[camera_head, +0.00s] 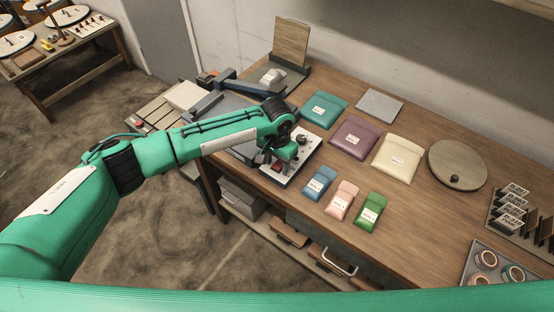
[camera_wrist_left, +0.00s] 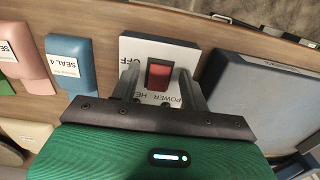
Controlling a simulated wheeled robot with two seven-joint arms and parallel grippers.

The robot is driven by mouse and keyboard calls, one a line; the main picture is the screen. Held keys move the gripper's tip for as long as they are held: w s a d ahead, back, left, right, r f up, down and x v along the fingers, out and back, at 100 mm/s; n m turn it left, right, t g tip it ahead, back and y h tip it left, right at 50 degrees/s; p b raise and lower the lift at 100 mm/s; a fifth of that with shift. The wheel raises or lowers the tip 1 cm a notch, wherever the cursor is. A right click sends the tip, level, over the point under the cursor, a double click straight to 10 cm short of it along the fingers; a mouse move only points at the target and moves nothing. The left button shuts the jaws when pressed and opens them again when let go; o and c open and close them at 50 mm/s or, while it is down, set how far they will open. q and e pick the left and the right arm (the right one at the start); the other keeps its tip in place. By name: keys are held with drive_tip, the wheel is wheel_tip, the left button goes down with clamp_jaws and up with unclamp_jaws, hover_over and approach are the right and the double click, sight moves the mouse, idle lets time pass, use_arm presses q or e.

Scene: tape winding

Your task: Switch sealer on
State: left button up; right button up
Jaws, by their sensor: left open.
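A white control panel (camera_head: 307,145) lies on the wooden bench near its front edge. In the left wrist view the panel (camera_wrist_left: 133,48) carries a red rocker switch (camera_wrist_left: 158,76) in a dark frame. Upside-down lettering around it reads OFF and POWER, partly hidden by the fingers. The switch's red also shows small in the head view (camera_head: 277,168). My left gripper (camera_wrist_left: 160,82) is open, with one finger on each side of the switch; whether it touches is unclear. In the head view the gripper (camera_head: 284,160) is over the panel. My right gripper is not in view.
A blue-grey machine (camera_wrist_left: 265,90) stands close beside the panel. Several small pouches (camera_head: 342,200) lie on the other side, with larger pouches (camera_head: 354,138) behind. A round wooden disc (camera_head: 458,162), card rack (camera_head: 510,215) and tape tray (camera_head: 480,262) are farther right.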

use_arm(q)
drive_tip(key=shift+c, duration=0.4)
drive_tip(key=c, duration=0.9)
drive_tip(key=shift+w+d+r+p, duration=0.1)
drive_tip(key=shift+r+p, duration=0.05)
drive_tip(key=shift+p, duration=0.25)
drive_tip(key=shift+w+d+g+y, duration=0.1)
drive_tip(key=shift+g+y, duration=0.4)
drive_tip(key=shift+g, duration=0.2)
drive_tip(key=shift+w+d+g+y, duration=0.2)
drive_tip(key=shift+g+y, duration=0.4)
drive_tip(key=shift+g, duration=0.2)
drive_tip(key=shift+w+g+y+b, duration=0.1)
drive_tip(key=shift+g+y+b, duration=0.2)
drive_tip(key=shift+g+b, duration=0.1)
